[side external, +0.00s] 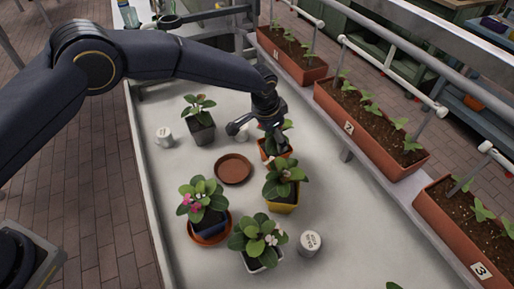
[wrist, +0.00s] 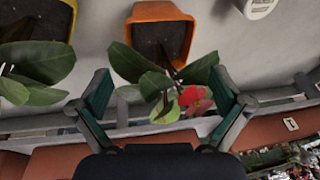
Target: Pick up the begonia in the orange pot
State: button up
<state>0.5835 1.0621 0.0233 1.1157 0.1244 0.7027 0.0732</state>
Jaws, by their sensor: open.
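The begonia in the orange pot shows in the side view as green leaves above an orange pot (side external: 274,148), partly hidden by my gripper. In the wrist view, its orange pot (wrist: 160,14) with dark soil is at the top centre. Its green leaves and a red flower (wrist: 195,98) hang down between my fingers. My gripper (wrist: 160,108) is open, with one teal-padded finger on each side of the leaves. In the side view my gripper (side external: 258,127) is right over the plant, beside its foliage. The fingers do not visibly close on anything.
A yellow-potted plant (side external: 283,200) stands just in front of the orange pot. Nearby are an empty brown saucer (side external: 233,169), a dark-potted plant (side external: 200,125), a pink-flowered plant (side external: 205,205), a white-potted plant (side external: 258,242) and white cups (side external: 308,243). Planter troughs (side external: 370,130) line the right edge.

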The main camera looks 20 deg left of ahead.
aim_at(273, 149)
jog(key=x, duration=0.4)
jog(key=shift+w+f, duration=0.1)
jog(key=shift+f, duration=0.2)
jog(key=x, duration=0.5)
jog(key=shift+f, duration=0.4)
jog(key=c, duration=1.2)
